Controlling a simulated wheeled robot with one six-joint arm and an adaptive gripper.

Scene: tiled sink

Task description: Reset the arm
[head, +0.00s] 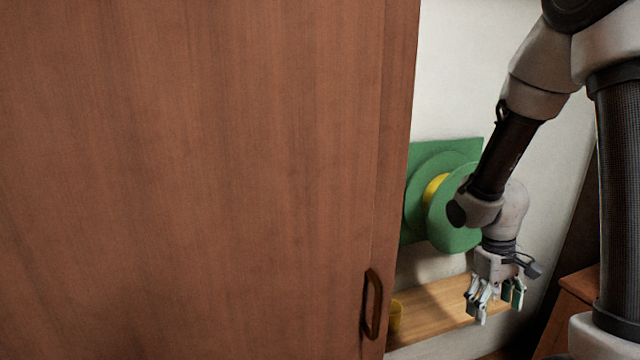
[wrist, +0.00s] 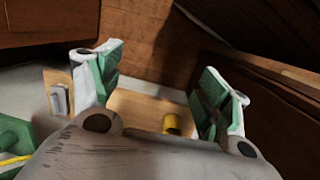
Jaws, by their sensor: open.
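My gripper (head: 495,305) hangs from my arm at the right in the head view, fingers pointing down, in front of a wooden shelf (head: 433,308). In the wrist view my gripper (wrist: 160,95) shows its two green-padded fingers spread wide apart with nothing between the pads. My arm comes down from the upper right and is bent, with its lower part in front of a green wall-mounted reel (head: 455,220).
A large brown wooden door (head: 200,180) with a handle (head: 372,303) fills the left. A yellow cup-like object (head: 395,315) stands on the shelf beside the door edge; a yellow object also shows in the wrist view (wrist: 172,123). Dark wooden furniture (head: 575,310) stands at right.

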